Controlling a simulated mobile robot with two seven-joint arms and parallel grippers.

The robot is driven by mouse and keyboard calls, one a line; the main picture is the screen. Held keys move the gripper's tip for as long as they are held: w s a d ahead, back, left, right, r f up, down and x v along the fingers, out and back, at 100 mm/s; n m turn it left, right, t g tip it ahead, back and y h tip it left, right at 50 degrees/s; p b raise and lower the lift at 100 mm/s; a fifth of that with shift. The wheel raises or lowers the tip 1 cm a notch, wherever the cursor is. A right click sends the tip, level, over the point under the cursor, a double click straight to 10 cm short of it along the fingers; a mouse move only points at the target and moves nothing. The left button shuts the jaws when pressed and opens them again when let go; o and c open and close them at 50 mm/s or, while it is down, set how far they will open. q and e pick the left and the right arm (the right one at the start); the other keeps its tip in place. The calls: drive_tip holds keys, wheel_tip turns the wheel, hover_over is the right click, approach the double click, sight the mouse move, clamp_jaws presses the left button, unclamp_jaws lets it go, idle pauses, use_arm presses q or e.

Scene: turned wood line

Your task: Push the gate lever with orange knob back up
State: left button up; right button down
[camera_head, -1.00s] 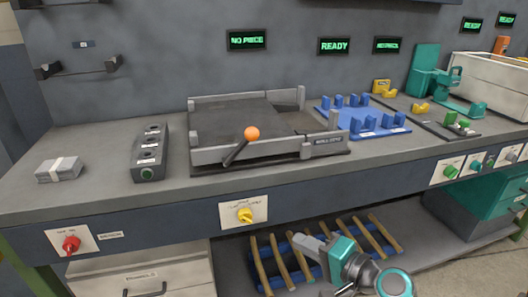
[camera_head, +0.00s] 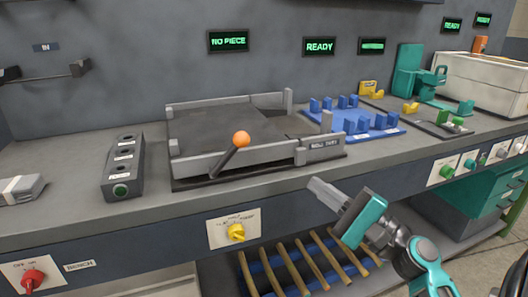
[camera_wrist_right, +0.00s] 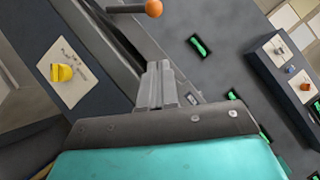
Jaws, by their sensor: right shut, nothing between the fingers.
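The gate lever is a dark rod with an orange knob (camera_head: 241,139) at its upper end, at the front wall of a grey gated tray (camera_head: 190,166) on the bench. In the head view the rod leans up and to the right. The knob also shows at the top of the right wrist view (camera_wrist_right: 154,8). My right gripper (camera_head: 314,184) is shut and empty, in front of the bench edge, to the right of and below the knob, apart from it. Its fingers also show in the right wrist view (camera_wrist_right: 158,68). My left gripper is not in view.
A yellow knob (camera_head: 236,232) is on the bench front below the lever. A blue fixture (camera_head: 360,135) stands right of the tray, and a dark button box (camera_head: 122,170) stands left. A rack with wooden slats (camera_head: 290,262) is below. A screen (camera_head: 228,41) reads "NO PIECE".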

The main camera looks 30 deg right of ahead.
sight(241, 139)
drive_tip(key=p+x, duration=0.1)
drive_tip(key=x, duration=0.3)
drive_tip(key=a+p+x, duration=0.1)
drive_tip(key=p+x, duration=0.1)
drive_tip(key=x, duration=0.2)
drive_tip(key=s+a+r+p+x, duration=0.1)
drive_tip(key=x, duration=0.4)
drive_tip(key=shift+s+a, duration=0.1)
drive_tip(key=shift+a, duration=0.1)
drive_tip(key=shift+r, duration=0.15)
